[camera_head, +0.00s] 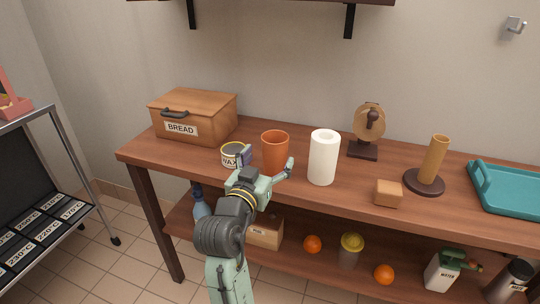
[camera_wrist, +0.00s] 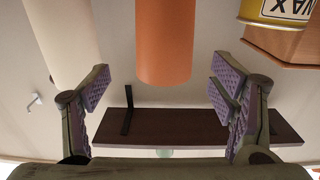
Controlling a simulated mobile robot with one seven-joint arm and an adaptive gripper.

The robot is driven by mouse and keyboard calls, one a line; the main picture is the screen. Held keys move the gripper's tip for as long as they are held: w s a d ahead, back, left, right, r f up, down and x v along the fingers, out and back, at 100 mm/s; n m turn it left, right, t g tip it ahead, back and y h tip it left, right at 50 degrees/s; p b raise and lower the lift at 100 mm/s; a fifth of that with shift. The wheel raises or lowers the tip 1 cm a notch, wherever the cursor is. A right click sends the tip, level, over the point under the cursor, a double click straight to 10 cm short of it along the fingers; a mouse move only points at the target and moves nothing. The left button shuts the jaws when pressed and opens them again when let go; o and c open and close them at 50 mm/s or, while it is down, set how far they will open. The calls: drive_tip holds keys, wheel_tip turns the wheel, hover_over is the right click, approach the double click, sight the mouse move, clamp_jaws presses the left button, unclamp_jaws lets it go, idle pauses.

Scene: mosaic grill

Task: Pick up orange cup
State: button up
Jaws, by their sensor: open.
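The orange cup (camera_head: 275,143) stands upright on the wooden table top, between the wax tin and a white cylinder. My gripper (camera_head: 267,167) is open at the near side of the cup, with one finger toward its left and one toward its right. In the wrist view, which looks upside down, the cup (camera_wrist: 165,40) lies between the lines of the spread purple-padded fingers of my gripper (camera_wrist: 161,86). Gaps show on both sides, and neither pad visibly touches it. The gripper hides the cup's lower part in the head view.
The wax tin (camera_head: 232,155) sits close by the left finger. The white cylinder (camera_head: 323,158) stands close to the right finger. A bread box (camera_head: 195,115) is behind left; a small wooden block (camera_head: 388,193) and brown stand (camera_head: 432,165) are farther right. A shelf lies below.

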sight(271, 153)
drive_tip(key=p+x, duration=0.1)
drive_tip(key=x, duration=0.5)
drive_tip(key=shift+w+a+p, duration=0.1)
drive_tip(key=shift+a+p, duration=0.05)
drive_tip(key=shift+p, duration=0.25)
drive_tip(key=shift+w+f, duration=0.2)
drive_tip(key=shift+w, duration=0.25)
drive_tip(key=shift+c, duration=0.5)
drive_tip(key=c, duration=1.2)
drive_tip(key=shift+r, duration=0.1)
